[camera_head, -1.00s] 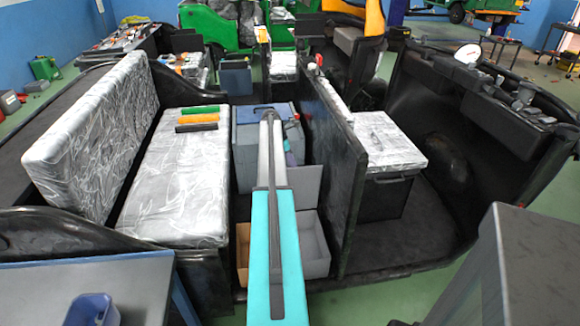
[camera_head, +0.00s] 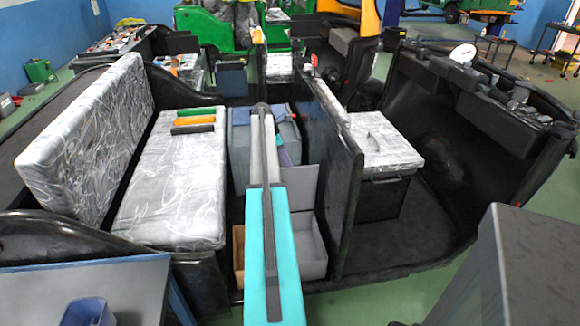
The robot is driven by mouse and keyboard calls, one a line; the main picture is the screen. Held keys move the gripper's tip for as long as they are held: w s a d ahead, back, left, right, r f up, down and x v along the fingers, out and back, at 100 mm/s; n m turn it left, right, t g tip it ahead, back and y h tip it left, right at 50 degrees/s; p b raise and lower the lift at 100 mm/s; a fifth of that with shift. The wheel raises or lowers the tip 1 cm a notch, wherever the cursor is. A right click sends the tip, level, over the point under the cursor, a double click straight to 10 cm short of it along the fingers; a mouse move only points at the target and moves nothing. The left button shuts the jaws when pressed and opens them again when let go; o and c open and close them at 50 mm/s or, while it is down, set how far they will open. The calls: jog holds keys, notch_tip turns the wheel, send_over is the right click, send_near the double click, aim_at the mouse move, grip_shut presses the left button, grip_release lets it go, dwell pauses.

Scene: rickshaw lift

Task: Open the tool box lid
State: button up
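A blue-grey box (camera_head: 241,150) stands on the floor between the silver bench and the black partition. I take it as the tool box, but cannot be sure. My arm crosses in front of it and hides its middle, so I cannot tell how its lid stands. My gripper is not seen; it is hidden beyond the end of my arm. A small purple-blue patch shows at the right of the arm, too small to identify.
A grey open bin (camera_head: 311,250) and a brown box (camera_head: 238,262) sit nearer, low in the gap. The silver bench (camera_head: 170,200) bounds the left and the black partition (camera_head: 345,170) the right. A silver-topped black box (camera_head: 385,150) stands beyond the partition.

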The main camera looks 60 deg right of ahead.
jog(key=v, duration=0.6)
jog(key=p+v, duration=0.2)
jog(key=p, duration=0.3)
jog(key=shift+s+r, duration=0.1)
jog(key=shift+r, duration=0.15)
jog(key=shift+s, duration=0.1)
dwell(0.5)
